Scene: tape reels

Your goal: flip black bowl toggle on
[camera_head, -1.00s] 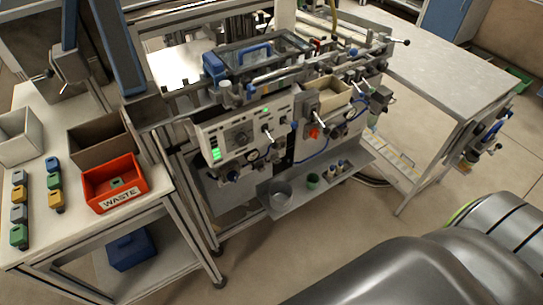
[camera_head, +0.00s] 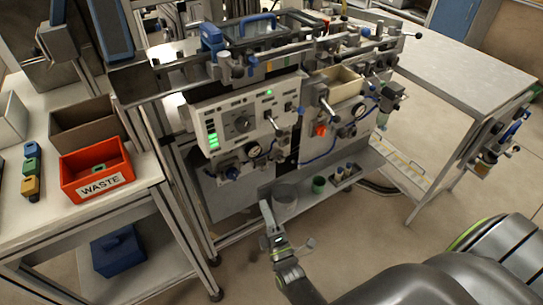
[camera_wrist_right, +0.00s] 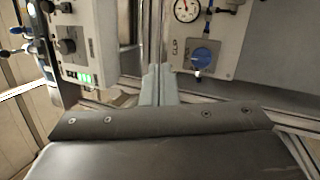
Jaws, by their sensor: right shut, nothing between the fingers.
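The white control panel (camera_head: 240,118) on the machine front has a dark dial, several small switches and green lights. The panel's labels are too small to read, so I cannot tell which switch is the black bowl toggle. The panel (camera_wrist_right: 88,40) also shows at the left of the right wrist view, turned sideways. My right gripper (camera_head: 265,206) is shut and empty, below the panel and in front of the machine's lower part. In the right wrist view its fingers (camera_wrist_right: 158,86) are together and touch no switch. My left gripper is not in view.
A blue knob (camera_wrist_right: 203,57) and a gauge (camera_wrist_right: 187,9) lie ahead in the right wrist view. A grey cup (camera_head: 286,192) and a green cup (camera_head: 319,185) stand on the low shelf. A red waste bin (camera_head: 97,172) is on the left table.

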